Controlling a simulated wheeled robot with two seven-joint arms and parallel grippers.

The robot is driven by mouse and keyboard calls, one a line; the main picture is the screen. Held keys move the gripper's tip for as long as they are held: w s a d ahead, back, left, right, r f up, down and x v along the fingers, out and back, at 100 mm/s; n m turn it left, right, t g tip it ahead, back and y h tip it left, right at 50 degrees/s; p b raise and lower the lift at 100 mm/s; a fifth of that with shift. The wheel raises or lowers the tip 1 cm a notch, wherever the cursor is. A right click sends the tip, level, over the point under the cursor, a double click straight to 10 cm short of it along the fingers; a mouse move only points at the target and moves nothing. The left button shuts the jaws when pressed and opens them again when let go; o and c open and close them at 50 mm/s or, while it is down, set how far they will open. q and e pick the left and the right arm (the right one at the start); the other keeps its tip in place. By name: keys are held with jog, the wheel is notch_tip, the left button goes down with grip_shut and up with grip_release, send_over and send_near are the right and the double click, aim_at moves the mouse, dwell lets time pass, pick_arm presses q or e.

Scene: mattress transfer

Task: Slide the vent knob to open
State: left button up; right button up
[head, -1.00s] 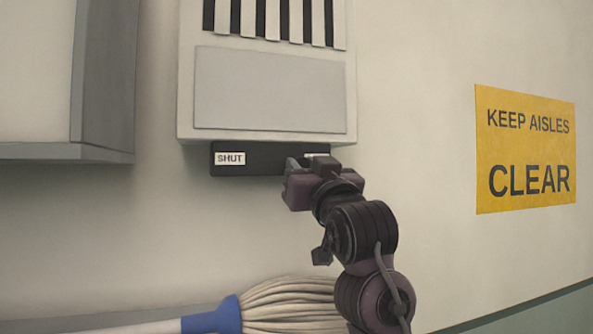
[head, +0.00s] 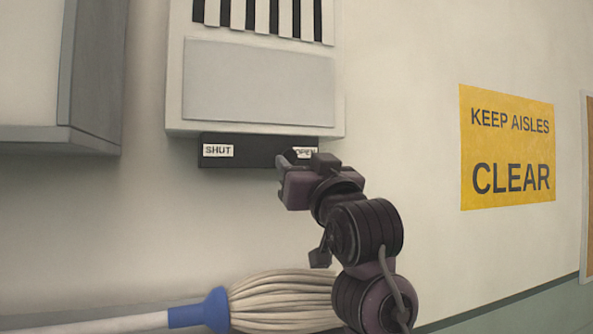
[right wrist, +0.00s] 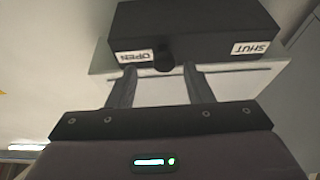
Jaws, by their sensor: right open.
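The vent (head: 258,82) is a pale wall box with a dark slotted grille. Below it is a black strip (head: 245,154) with a SHUT label (head: 218,150) at left and an OPEN label (head: 306,152) at right. The dark round knob (head: 290,155) sits beside the OPEN label. In the right wrist view, which is upside down, the knob (right wrist: 164,58) is nearer OPEN than SHUT. My right gripper (right wrist: 159,66) is open and empty, its fingertips apart on either side of the knob's line; contact cannot be told. My left gripper is not in view.
A mop (head: 280,302) with a blue collar lies below my right arm. A grey cabinet (head: 60,75) juts out at upper left. A yellow KEEP AISLES CLEAR sign (head: 507,147) is flat on the wall at right. The wall between is bare.

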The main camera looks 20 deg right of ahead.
jog(key=b+v, duration=0.2)
jog(key=v, duration=0.3)
jog(key=shift+d, duration=0.1)
dwell(0.3)
